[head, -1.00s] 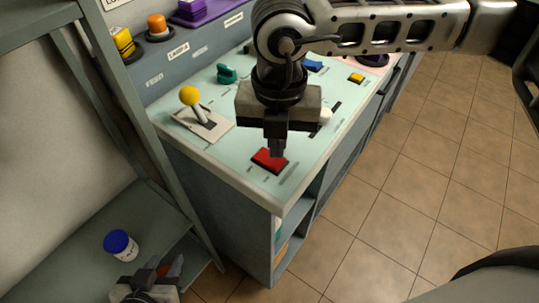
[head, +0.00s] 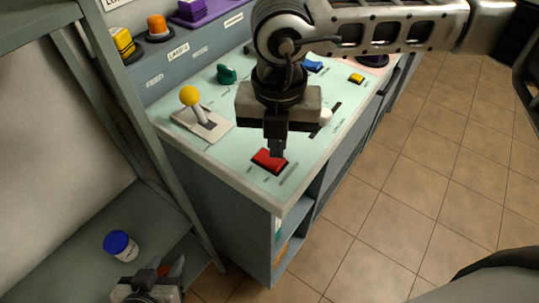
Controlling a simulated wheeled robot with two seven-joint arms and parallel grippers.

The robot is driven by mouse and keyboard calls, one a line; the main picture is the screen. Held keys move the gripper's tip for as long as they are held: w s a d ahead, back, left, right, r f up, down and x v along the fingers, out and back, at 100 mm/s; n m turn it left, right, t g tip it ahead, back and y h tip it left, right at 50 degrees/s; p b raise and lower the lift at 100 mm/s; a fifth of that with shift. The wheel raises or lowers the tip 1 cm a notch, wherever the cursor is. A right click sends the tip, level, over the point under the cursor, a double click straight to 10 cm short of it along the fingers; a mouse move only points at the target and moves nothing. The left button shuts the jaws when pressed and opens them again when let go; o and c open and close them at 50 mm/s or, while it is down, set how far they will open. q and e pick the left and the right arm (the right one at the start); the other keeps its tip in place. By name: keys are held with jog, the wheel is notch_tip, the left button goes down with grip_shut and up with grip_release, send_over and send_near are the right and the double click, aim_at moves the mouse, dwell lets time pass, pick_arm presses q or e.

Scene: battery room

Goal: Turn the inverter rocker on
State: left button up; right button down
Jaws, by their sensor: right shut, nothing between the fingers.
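A red rocker (head: 266,162) in a dark frame sits near the front corner of the pale green panel top (head: 222,152). It is the only red rocker I see; the small labels by it are too small to read. My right gripper (head: 277,152) points down with its fingers shut and empty. Its tips are right at the far edge of the rocker; I cannot tell whether they touch it. They hide part of that edge. My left gripper (head: 164,272) is low at the lower left, away from the panel, with its fingers apart.
A yellow-knobbed lever (head: 190,97), a green knob (head: 227,74), a blue control (head: 313,66) and a yellow button (head: 356,78) are on the same panel. A blue-lidded jar (head: 121,246) stands on a low shelf at left. The tiled floor at right is clear.

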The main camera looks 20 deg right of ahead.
dwell(0.5)
jog(key=shift+f+b, duration=1.1)
jog(key=shift+b, duration=0.1)
dwell(0.4)
jog(key=shift+r+p, duration=0.45)
jog(key=shift+r, duration=0.45)
jog(key=shift+r+p, duration=1.2)
jog(key=shift+r, duration=1.55)
